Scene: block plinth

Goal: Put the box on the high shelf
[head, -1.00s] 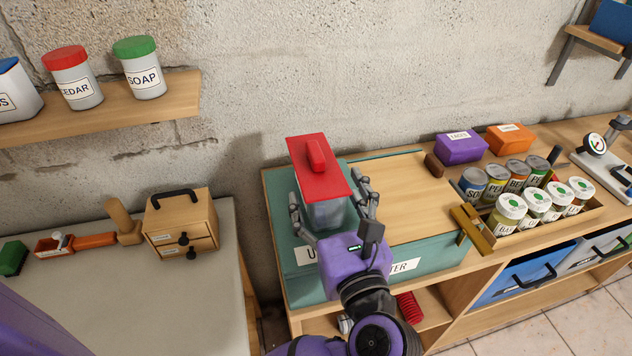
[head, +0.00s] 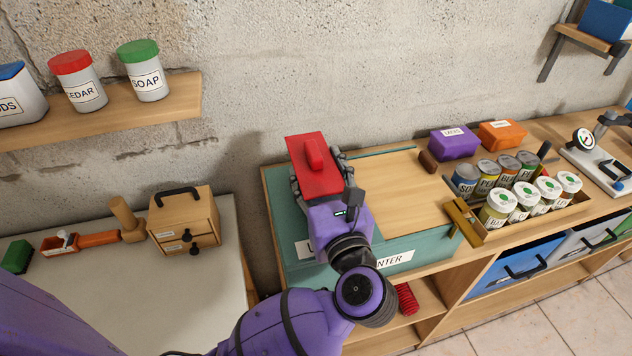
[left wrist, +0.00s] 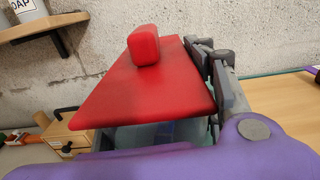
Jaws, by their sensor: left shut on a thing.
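The box has a flat red lid (head: 309,176) with a raised red handle block and stands at the left end of the teal-and-wood counter. In the left wrist view the red lid (left wrist: 150,86) fills the middle, with part of a see-through bluish body below it. My left gripper (head: 320,174) is shut on the box, its grey fingers at the box's sides below the lid. The box's underside is hidden, so I cannot tell whether it touches the counter. A wooden wall shelf (head: 125,119) at upper left holds several lidded jars. My right gripper is not in view.
A higher shelf (head: 584,38) with a blue bin is at upper right. A small drawer cabinet (head: 184,220) stands on the left table. Purple (head: 455,142) and orange (head: 502,134) boxes and a tray of cans and jars occupy the counter's right. The wooden top (head: 395,190) beside the box is clear.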

